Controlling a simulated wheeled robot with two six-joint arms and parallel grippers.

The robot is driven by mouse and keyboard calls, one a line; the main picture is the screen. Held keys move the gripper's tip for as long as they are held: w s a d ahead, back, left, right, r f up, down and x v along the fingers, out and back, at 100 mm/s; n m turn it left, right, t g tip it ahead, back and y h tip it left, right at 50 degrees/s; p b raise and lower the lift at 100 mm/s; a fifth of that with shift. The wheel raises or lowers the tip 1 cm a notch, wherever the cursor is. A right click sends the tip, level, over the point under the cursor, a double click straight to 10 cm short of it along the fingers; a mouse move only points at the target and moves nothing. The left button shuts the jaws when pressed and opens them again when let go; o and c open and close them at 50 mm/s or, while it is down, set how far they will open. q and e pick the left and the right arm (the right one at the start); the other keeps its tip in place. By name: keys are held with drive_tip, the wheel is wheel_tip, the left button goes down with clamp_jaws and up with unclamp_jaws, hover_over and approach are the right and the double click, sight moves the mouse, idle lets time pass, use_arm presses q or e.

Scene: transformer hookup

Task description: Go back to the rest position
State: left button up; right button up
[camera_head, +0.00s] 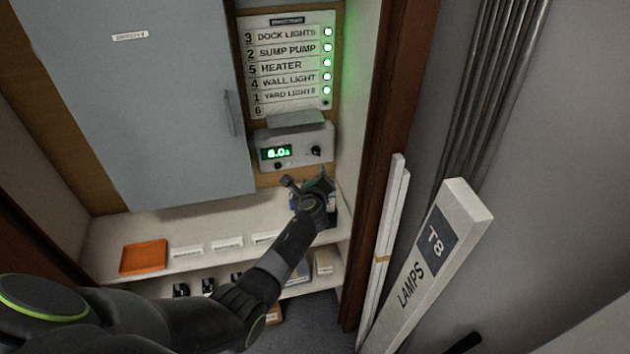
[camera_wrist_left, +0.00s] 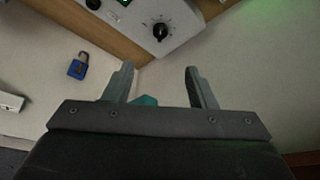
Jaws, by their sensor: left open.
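My left gripper (camera_head: 308,184) reaches over the right end of the cabinet's upper shelf, just below the power unit with the green display (camera_head: 294,148). In the left wrist view the two fingers of my left gripper (camera_wrist_left: 160,82) stand well apart with nothing clamped between them. A small teal thing (camera_wrist_left: 146,100) shows low behind the fingers, partly hidden by the gripper body; I cannot tell what it is. The unit's black knob (camera_wrist_left: 160,31) is beyond the fingertips. My right gripper does not show clearly.
A blue padlock (camera_wrist_left: 78,66) lies on the shelf. An orange tray (camera_head: 144,257) sits at the shelf's left. The grey cabinet door (camera_head: 140,100) fills the upper left. A white LAMPS box (camera_head: 428,265) leans at the right. A directory panel (camera_head: 287,65) hangs above the unit.

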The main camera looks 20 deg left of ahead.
use_arm(q)
drive_tip(key=s+a+f+n+g+h+b, duration=0.1)
drive_tip(key=s+f+n+g+b, duration=0.2)
drive_tip(key=s+f, duration=0.75)
drive_tip(key=s+a+f+n+g+h+b, duration=0.15)
drive_tip(key=s+f+n, duration=0.4)
drive_tip(key=f, duration=0.85)
drive_tip(key=s+a+f+n+g+b, duration=0.1)
drive_tip(key=s+f+n+g+b, duration=0.25)
drive_tip(key=s+f, duration=0.85)
drive_tip(key=s+f+n+g+b, duration=0.1)
drive_tip(key=s+f+n, duration=0.3)
drive_tip(key=s, duration=0.7)
drive_tip(key=s+a+f+n+g+h+b, duration=0.1)
drive_tip(key=s+f+n+g+b, duration=0.1)
drive_tip(key=s+f, duration=0.6)
drive_tip(key=s+f+n+g+b, duration=0.1)
drive_tip(key=s+f+n+b, duration=0.2)
drive_tip(key=s, duration=1.2)
wheel_tip(320, 180, down, 3)
drive_tip(key=n, duration=0.3)
drive_tip(key=shift+s+a+g, duration=0.25)
drive_tip(key=shift+a+g, duration=0.05)
drive_tip(key=shift+a, duration=0.1)
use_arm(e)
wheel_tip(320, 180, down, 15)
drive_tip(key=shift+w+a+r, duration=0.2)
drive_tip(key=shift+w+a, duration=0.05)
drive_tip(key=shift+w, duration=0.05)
